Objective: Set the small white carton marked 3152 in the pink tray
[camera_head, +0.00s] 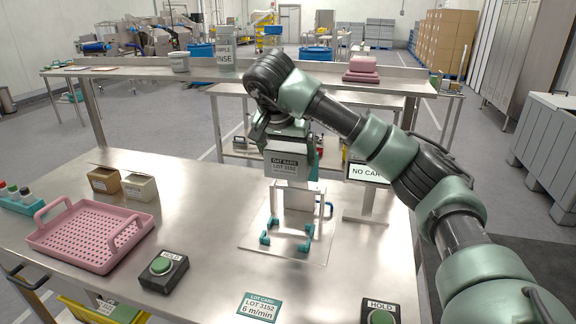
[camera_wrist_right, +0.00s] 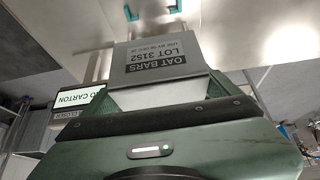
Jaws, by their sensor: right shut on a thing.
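The small white carton marked "OAT BARS LOT 3152" (camera_head: 288,167) is held in my right gripper (camera_head: 288,148), above the table. In the right wrist view the same carton (camera_wrist_right: 158,56) shows its printed label between the jaws. It hangs over a stand with teal corner stops (camera_head: 288,238) on a clear plate. I cannot tell whether the carton touches the stand. The pink tray (camera_head: 88,262), perforated and with two handles, lies on the table at the left and looks empty. My left gripper is out of view.
A brown carton (camera_head: 104,181) and a cream carton (camera_head: 140,187) stand behind the tray. A green-button box (camera_head: 162,271) sits right of the tray, another (camera_head: 380,312) at the front edge. A "NO CARTON" sign (camera_head: 367,172) stands right of the stand.

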